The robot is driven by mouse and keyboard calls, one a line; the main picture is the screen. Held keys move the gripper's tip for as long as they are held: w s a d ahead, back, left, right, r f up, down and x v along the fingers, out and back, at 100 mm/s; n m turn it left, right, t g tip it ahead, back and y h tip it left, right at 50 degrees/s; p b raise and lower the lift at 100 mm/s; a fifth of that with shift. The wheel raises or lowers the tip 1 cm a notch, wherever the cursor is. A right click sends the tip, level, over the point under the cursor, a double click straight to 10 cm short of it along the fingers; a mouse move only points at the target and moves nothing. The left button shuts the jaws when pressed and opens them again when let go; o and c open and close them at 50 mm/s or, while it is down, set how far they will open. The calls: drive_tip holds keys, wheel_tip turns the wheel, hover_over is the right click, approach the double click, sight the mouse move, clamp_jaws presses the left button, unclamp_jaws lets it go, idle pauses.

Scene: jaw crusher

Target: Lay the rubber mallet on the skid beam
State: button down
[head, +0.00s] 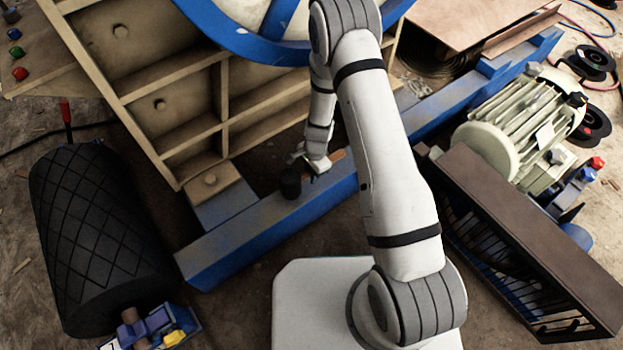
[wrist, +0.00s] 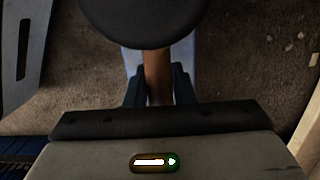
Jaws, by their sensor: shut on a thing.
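The rubber mallet has a black head (head: 291,184) and a brown wooden handle (head: 337,156). My gripper (head: 317,166) is shut on the handle, close behind the head. In the wrist view the black head (wrist: 150,20) fills the top middle, and the handle (wrist: 157,76) runs between the two dark fingers of my gripper (wrist: 157,88). The blue skid beam (head: 240,238) runs diagonally from lower left to upper right in the head view. The mallet appears over the beam's top; I cannot tell whether it touches. Pale beam surface (wrist: 187,65) shows beneath the handle in the wrist view.
The tan ribbed crusher body (head: 150,100) and blue-rimmed wheel (head: 240,30) stand behind the beam. A black ridged roller (head: 95,220) lies at left. A motor (head: 515,125) and a brown slotted frame (head: 530,235) are at right. The beam's near-left end is bare.

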drive_tip(key=shift+f, duration=1.05)
drive_tip(key=shift+b, duration=0.3)
drive_tip(key=shift+f, duration=0.25)
drive_tip(key=c, duration=1.2)
unclamp_jaws()
drive_tip(key=shift+c, duration=0.2)
drive_tip(key=shift+r, duration=0.1)
